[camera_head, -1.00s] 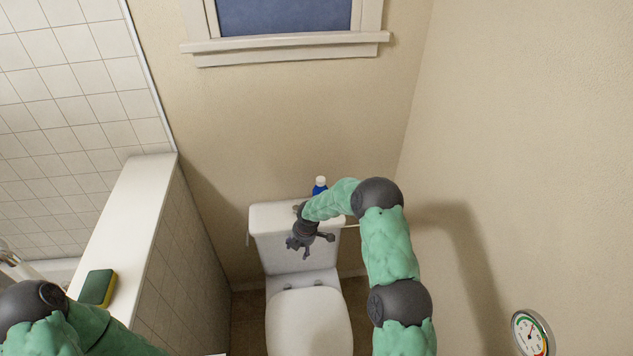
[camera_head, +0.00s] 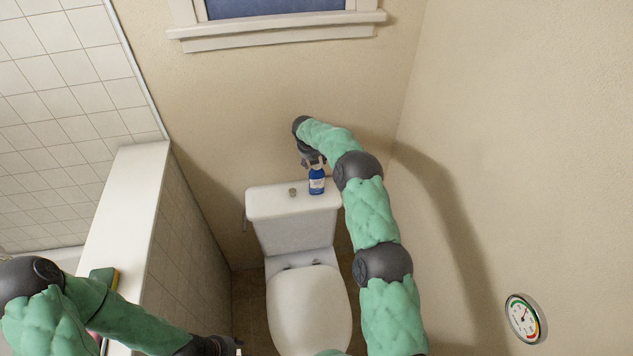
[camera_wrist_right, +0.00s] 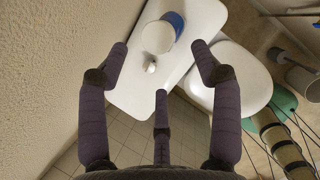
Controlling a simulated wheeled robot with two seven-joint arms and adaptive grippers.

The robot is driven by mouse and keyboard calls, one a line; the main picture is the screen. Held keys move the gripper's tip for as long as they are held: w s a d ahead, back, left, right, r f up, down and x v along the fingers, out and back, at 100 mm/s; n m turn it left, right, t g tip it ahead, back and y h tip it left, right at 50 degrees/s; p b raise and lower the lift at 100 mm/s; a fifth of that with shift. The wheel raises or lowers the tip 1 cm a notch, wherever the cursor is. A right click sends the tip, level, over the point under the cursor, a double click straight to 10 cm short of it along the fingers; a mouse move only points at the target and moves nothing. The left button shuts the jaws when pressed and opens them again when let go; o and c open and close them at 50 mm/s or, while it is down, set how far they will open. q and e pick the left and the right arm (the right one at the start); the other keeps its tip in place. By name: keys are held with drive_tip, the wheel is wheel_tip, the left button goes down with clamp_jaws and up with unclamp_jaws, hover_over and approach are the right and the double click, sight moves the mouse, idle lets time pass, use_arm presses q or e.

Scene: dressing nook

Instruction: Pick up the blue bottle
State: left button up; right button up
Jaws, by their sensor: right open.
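The blue bottle (camera_head: 317,182) stands upright on the toilet tank lid (camera_head: 280,200), with a white label and a white cap. In the right wrist view the bottle (camera_wrist_right: 174,22) shows from above, its white cap (camera_wrist_right: 158,37) largest, beyond the fingertips. My right gripper (camera_head: 312,163) is at the bottle's top in the head view, partly hidden by my own arm. In the wrist view its fingers (camera_wrist_right: 160,75) are spread, with nothing between them. My left gripper (camera_head: 225,346) is at the bottom edge, mostly cut off.
The toilet seat (camera_head: 308,305) is below. A half wall (camera_head: 125,215) with a green and yellow sponge (camera_head: 106,278) stands at left. The right wall holds a round dial (camera_head: 524,318).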

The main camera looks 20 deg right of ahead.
drive_tip(key=b, duration=0.3)
hover_over(316, 175)
drive_tip(key=w, duration=0.1)
drive_tip(key=shift+w+d+f, duration=0.1)
drive_tip(key=shift+d+f, duration=0.05)
drive_tip(key=shift+f, duration=1.15)
drive_tip(key=shift+d+f, duration=0.15)
drive_tip(key=shift+f, duration=1.1)
clamp_jaws()
drive_tip(key=shift+r, duration=0.1)
